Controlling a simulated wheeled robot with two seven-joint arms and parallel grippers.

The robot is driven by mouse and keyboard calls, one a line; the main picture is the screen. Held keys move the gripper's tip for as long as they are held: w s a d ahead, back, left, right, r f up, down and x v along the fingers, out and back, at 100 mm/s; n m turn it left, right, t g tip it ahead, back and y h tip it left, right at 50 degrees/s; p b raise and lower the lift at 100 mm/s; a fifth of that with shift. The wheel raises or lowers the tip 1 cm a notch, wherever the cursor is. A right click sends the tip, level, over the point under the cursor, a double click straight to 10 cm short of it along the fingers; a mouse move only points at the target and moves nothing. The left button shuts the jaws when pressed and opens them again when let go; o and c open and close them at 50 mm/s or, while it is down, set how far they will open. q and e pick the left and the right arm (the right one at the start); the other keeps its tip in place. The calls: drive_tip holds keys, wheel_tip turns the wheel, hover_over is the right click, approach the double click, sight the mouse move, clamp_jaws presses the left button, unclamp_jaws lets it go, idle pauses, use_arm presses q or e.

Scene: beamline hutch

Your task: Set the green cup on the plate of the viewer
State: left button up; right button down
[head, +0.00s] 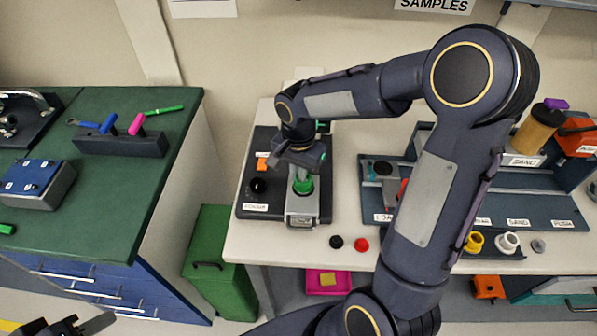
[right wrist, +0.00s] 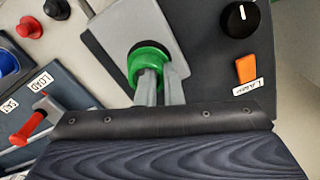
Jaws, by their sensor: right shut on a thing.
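The green cup (head: 303,187) is at the viewer (head: 262,203), a dark base with a light grey plate (head: 303,208) on the white bench. My right gripper (head: 302,176) reaches down from above and is shut on the green cup. In the right wrist view the two grey fingers (right wrist: 159,85) close at the green cup (right wrist: 150,57), over the grey plate (right wrist: 115,25). I cannot tell whether the cup touches the plate. My left gripper (head: 80,327) is partly in view at the bottom left, away from the cup, its opening unclear.
The viewer has a black knob (head: 257,186) and an orange switch (head: 262,164). Black (head: 336,242) and red (head: 361,245) caps lie at the bench front. A dark labelled rack (head: 545,208) stands to the right. A green-topped cabinet (head: 110,190) stands left across a gap.

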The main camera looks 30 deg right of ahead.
drive_tip(key=shift+f+b, duration=0.5)
drive_tip(key=shift+f, duration=0.1)
idle(0.3)
drive_tip(key=c, duration=1.5)
unclamp_jaws()
wheel_tip(320, 180, up, 7)
drive_tip(key=shift+a+r, duration=0.1)
drive_tip(key=shift+r, duration=0.4)
drive_tip(key=s+a+n+t+y, duration=0.1)
drive_tip(key=s+n, duration=0.3)
drive_tip(key=s, duration=0.5)
drive_tip(key=s+a+r+n+t+y, duration=0.1)
drive_tip(key=s+n+t, duration=0.3)
drive_tip(key=s, duration=0.5)
drive_tip(key=shift+s+a+n+t+y, duration=0.3)
drive_tip(key=shift+a+n+y, duration=0.15)
drive_tip(key=shift+n+y, duration=0.35)
